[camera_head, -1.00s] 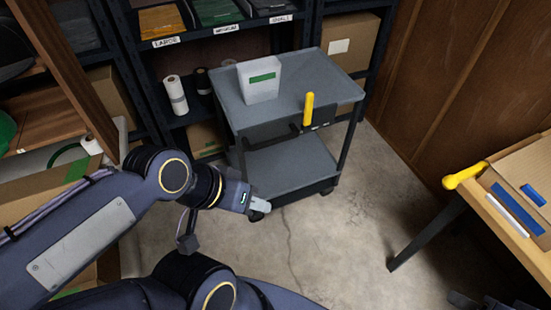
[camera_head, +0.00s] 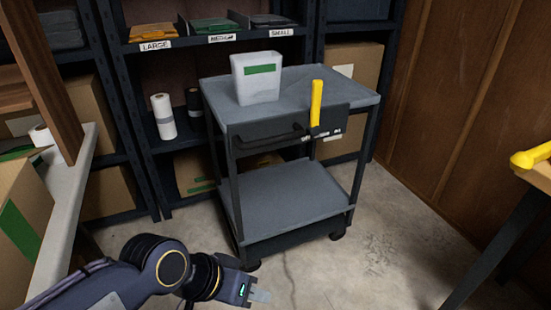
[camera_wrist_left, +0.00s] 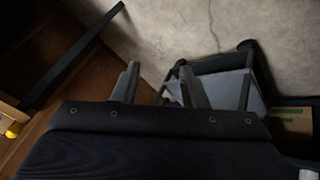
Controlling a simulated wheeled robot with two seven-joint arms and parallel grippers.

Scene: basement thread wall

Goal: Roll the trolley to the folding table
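The grey two-shelf trolley (camera_head: 290,190) stands on the concrete floor in front of the shelving in the head view. A dark push handle (camera_head: 268,141) runs along its near side. A white bin with a green label (camera_head: 257,78) and an upright yellow handle (camera_head: 316,102) are at its top. The wooden folding table (camera_head: 538,175) is partly in view at the right edge, with a dark leg. My left gripper (camera_head: 262,296) is low in front of the trolley, apart from it. In the left wrist view its fingers (camera_wrist_left: 160,88) are spread with nothing between them. My right gripper is not visible.
Shelving with labelled trays (camera_head: 220,30) stands behind the trolley. A light ledge (camera_head: 70,185) and cardboard boxes (camera_head: 20,215) are at the left. A wood-panelled wall (camera_head: 440,90) is at the right. The floor (camera_head: 375,260) between trolley and table is clear.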

